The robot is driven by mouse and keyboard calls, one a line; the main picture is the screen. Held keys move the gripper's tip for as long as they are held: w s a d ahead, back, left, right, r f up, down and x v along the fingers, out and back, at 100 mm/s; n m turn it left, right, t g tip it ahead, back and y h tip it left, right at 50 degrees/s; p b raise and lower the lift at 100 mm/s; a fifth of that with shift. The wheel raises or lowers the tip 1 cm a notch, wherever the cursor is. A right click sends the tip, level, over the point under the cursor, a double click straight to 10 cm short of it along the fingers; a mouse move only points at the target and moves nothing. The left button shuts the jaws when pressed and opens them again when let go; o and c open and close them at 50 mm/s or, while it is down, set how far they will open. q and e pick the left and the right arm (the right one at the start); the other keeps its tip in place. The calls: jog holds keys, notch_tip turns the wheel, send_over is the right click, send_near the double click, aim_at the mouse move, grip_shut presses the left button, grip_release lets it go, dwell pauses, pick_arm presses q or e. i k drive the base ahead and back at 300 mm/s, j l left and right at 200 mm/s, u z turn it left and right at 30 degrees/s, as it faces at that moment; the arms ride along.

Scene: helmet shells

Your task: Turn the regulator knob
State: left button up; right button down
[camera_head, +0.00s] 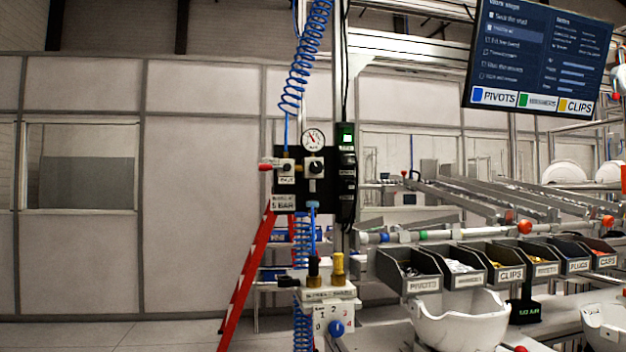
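A black panel (300,190) hangs on the post near the middle of the view. It carries a round white pressure gauge (313,140) with a red needle. Below the gauge is a black knob (313,168) on a light square block. Left of it sits a valve with a red handle (266,167). A small label (283,202) below seems to read 5 BAR. Lower down, a white box (333,312) with printed numerals carries a blue knob (336,328). Neither of my grippers is in view.
A coiled blue hose (305,55) hangs above the panel. A red ladder (246,275) leans to its left. Labelled bins (410,272) and white helmet shells (462,322) stand at right. A screen (537,55) hangs at upper right. The left floor is clear.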

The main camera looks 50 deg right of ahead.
aim_at(316, 167)
jog(key=z, duration=1.5)
jog(key=i+j+z, duration=0.1)
jog(key=j, duration=0.3)
jog(key=i+j, duration=0.15)
jog(key=j, duration=0.3)
jog(key=i+j+z, duration=0.15)
jog(key=j, duration=0.25)
jog(key=j+z, duration=0.1)
jog(key=j, duration=0.3)
